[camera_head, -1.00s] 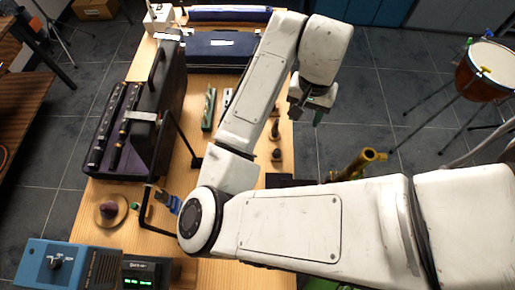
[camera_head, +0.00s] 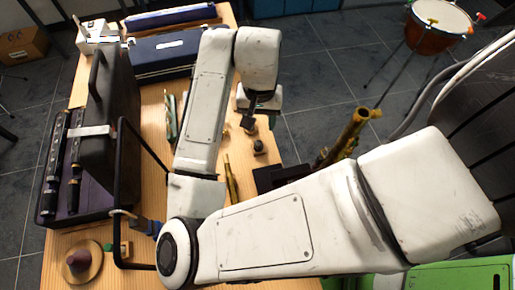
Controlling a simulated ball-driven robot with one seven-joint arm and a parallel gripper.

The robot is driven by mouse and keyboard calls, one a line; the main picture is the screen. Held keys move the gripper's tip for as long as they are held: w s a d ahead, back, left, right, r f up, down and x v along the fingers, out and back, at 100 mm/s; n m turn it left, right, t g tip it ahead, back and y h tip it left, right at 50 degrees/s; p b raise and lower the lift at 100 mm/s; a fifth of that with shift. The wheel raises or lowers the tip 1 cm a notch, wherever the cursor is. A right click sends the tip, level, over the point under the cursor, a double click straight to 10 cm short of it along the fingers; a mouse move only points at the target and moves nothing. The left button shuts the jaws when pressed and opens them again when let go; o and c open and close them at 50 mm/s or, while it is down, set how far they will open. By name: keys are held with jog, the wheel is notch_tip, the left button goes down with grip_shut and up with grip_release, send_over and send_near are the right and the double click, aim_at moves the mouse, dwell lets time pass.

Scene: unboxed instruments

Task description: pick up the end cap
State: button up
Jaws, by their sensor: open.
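A small dark, round-topped piece (camera_head: 258,146) stands near the table's right edge; it may be the end cap, but it is too small to be sure. My gripper (camera_head: 249,116) hangs just above and behind it in the picture, over the right side of the table. Its dark jaws are open, with nothing seen between them. The wrist partly hides the area behind the jaws, where another small piece (camera_head: 272,119) shows.
A brass instrument (camera_head: 345,135) rises beyond the table's right edge. A thin brass-coloured piece (camera_head: 231,180) lies beside my arm. A dark open case (camera_head: 118,125) and a blue case (camera_head: 165,52) occupy the left and back. A drum (camera_head: 437,22) stands on the floor.

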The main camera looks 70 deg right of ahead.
aim_at(258, 143)
notch_tip(258, 143, down, 10)
jog(key=shift+w+f+p, duration=0.1)
jog(key=shift+w+p, duration=0.05)
jog(key=shift+p, duration=0.15)
dwell(0.3)
jog(key=shift+c, duration=0.5)
grip_shut()
